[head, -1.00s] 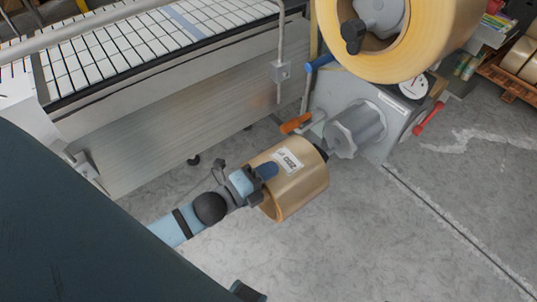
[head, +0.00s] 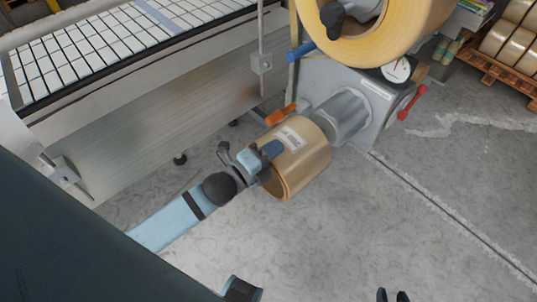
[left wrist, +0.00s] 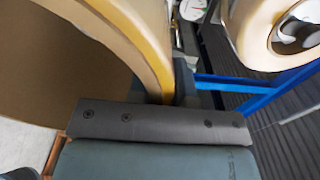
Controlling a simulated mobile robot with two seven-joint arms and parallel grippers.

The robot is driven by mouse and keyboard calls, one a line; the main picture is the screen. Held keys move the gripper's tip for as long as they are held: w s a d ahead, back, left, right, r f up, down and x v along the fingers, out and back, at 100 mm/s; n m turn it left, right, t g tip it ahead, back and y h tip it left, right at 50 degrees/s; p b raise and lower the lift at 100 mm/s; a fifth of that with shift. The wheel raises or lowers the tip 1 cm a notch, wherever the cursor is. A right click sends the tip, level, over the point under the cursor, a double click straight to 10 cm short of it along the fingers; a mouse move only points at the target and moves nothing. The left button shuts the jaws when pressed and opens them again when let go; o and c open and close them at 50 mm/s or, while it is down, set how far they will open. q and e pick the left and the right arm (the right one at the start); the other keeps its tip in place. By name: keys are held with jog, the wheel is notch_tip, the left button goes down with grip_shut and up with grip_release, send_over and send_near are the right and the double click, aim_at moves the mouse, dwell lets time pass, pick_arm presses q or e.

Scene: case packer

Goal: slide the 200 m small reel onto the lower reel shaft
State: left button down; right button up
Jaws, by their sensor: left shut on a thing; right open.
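The small reel (head: 306,160), a tan roll with a white label, is held in the air beside the machine. My left gripper (head: 266,158) is shut on its wall at the near end; the roll also shows large in the left wrist view (left wrist: 150,30). The lower reel shaft (head: 343,118), a grey cylinder on the machine's grey housing, lies just beyond the reel's far end. The reel hides the shaft's free end, so I cannot tell whether the shaft is inside the core. My right gripper (head: 392,296) shows only two dark, parted fingertips at the bottom edge, empty.
A large yellow-tan reel (head: 420,35) sits above on the upper shaft. An orange lever (head: 281,114), a blue handle (head: 300,51) and a red handle (head: 412,103) stick out nearby. The conveyor (head: 150,110) stands left. The floor right of the reel is clear.

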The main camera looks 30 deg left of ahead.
aim_at(312, 122)
pick_arm(q)
jog(key=shift+b+x, duration=1.55)
jog(key=shift+x, duration=3.15)
jog(key=shift+w+d+r+b, duration=0.15)
jog(key=shift+w+b, duration=0.15)
jog(key=shift+w, duration=0.5)
jog(key=shift+x, duration=1.2)
jog(key=x, duration=0.6)
jog(key=shift+w, duration=0.4)
jog(key=shift+w, duration=0.15)
jog(key=shift+f, duration=0.2)
